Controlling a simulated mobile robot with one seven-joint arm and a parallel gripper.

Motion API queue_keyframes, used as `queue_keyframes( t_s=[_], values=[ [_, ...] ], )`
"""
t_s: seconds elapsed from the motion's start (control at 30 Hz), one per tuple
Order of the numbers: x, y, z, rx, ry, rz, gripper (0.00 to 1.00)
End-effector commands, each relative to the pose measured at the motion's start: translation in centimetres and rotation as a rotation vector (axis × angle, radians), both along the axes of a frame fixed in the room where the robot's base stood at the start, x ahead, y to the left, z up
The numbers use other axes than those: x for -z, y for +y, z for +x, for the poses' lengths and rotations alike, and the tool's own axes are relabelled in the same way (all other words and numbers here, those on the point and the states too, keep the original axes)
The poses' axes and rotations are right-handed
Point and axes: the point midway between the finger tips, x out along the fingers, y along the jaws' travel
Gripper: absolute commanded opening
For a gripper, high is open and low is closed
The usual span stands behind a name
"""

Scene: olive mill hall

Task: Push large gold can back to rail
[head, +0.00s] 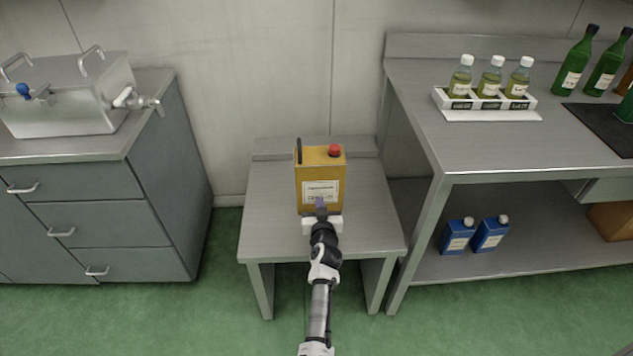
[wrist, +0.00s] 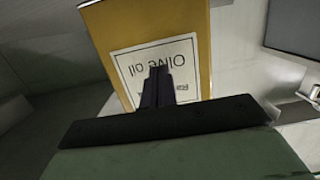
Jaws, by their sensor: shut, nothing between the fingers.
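The large gold can (head: 312,164) stands upright on a low grey metal table (head: 275,233). It has a red cap, a dark handle and a white label facing me. The raised rail (head: 272,150) runs along the table's back edge behind the can; any gap between them is hidden. My gripper (head: 320,204) is shut and empty, at the lower part of the can's label. In the wrist view the can (wrist: 195,25) appears upside down, and my gripper's closed fingers (wrist: 158,88) overlap its "Olive oil" label. They are at or very near the can's front face; I cannot tell if they touch.
A grey drawer cabinet (head: 150,190) with a steel tank (head: 70,97) stands at the left. A taller bench (head: 440,140) at the right holds small bottles in a white rack (head: 487,105) and green bottles. Blue jugs (head: 457,237) stand on its lower shelf. The low table is otherwise clear.

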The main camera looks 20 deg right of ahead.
Motion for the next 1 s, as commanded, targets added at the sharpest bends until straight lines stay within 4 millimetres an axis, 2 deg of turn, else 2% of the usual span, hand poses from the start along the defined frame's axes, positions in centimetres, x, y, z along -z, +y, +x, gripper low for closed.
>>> queue_keyframes(
  t_s=[1.0],
  values=[
    [0.0,-1.4,5.0,0.0,-0.002,-0.001,0.0]
  ],
)
